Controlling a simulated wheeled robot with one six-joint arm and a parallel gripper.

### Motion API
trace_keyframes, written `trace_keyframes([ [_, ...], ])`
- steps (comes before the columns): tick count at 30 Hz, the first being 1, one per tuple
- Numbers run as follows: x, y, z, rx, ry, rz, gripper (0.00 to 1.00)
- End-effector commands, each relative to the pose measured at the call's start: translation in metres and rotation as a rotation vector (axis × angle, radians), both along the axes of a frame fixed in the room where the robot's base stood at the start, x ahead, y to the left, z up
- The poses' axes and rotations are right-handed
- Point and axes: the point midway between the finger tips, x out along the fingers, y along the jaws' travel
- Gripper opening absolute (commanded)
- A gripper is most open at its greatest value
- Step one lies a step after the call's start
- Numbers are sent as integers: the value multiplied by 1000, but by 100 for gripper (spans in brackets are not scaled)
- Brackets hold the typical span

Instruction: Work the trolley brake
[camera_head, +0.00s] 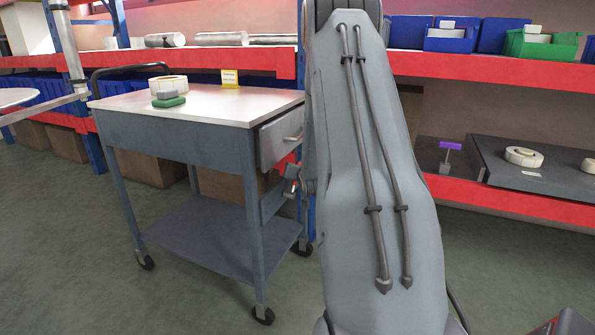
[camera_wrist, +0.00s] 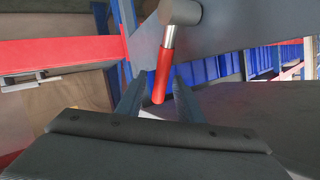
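The trolley (camera_head: 185,135) stands left of my arm, with a pale top, grey frame, lower shelf and castors. In the wrist view a brake lever (camera_wrist: 162,78) with a red grip and bare metal shaft hangs from a grey pivot on a grey panel. My gripper (camera_wrist: 158,88) is open, its two dark fingers on either side of the red grip, with gaps showing on both sides. In the head view my arm hides most of the gripper; a small grey and red part shows by the trolley's right side, and I cannot tell what it is.
Red-edged shelving (camera_head: 490,68) runs behind. Green floor is clear at front left.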

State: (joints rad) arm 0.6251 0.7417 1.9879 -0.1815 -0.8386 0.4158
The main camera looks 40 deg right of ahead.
Motion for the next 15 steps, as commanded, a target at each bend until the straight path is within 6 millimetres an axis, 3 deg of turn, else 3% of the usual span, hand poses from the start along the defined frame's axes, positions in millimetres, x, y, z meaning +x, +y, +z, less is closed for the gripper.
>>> trace_keyframes([
  [15, -58, 30, 23, 1, 1, 0, 33],
])
